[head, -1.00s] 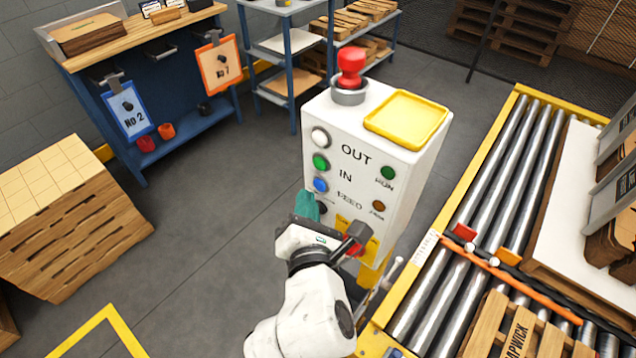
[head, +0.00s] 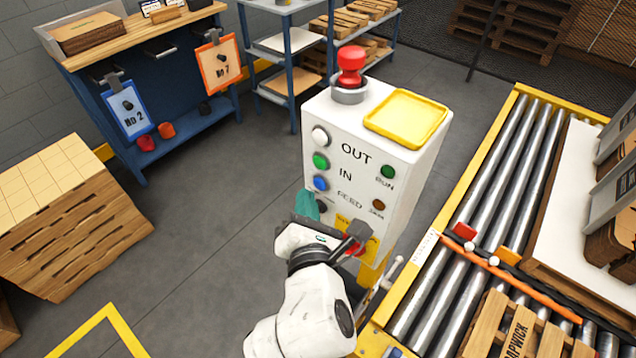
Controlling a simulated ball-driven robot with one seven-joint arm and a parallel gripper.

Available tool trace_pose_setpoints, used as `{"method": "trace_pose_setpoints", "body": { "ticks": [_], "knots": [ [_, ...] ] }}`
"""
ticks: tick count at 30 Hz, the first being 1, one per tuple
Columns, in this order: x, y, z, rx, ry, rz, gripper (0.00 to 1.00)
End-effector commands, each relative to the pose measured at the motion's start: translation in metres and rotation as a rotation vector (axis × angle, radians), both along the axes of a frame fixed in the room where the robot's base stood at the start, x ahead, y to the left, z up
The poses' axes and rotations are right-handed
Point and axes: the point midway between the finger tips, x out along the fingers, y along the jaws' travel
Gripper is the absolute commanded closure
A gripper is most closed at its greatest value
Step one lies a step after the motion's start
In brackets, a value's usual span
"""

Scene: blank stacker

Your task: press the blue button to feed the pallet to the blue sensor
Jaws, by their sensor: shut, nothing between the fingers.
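The blue button (head: 320,184) sits on the front of the white control box (head: 405,195), under a green and a white button and beside the word FEED. My gripper (head: 308,205) is shut and empty, its teal fingertips just below and left of the blue button. I cannot tell whether the tips touch the box face. The button is in plain view and not covered. A wooden pallet (head: 517,328) lies on the roller conveyor (head: 432,290) at the lower right. I cannot make out a blue sensor for certain.
A red mushroom knob (head: 351,66) and a yellow tray (head: 406,118) are on top of the box. An orange bar (head: 527,284) crosses the rollers. A stack of boards (head: 70,220) stands at left. The floor between is clear.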

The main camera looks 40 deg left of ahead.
Motion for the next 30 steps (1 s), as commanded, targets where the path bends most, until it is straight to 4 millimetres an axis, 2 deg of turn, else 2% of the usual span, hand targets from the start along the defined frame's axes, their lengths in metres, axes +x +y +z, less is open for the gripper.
{"method": "trace_pose_setpoints", "body": {
  "ticks": [22,30],
  "knots": [
    [0.0003,-0.0001,0.0003,0.0,0.0,0.0,1.0],
    [0.0076,-0.0007,0.0018,-0.001,0.001,0.0,1.0]
  ]
}}
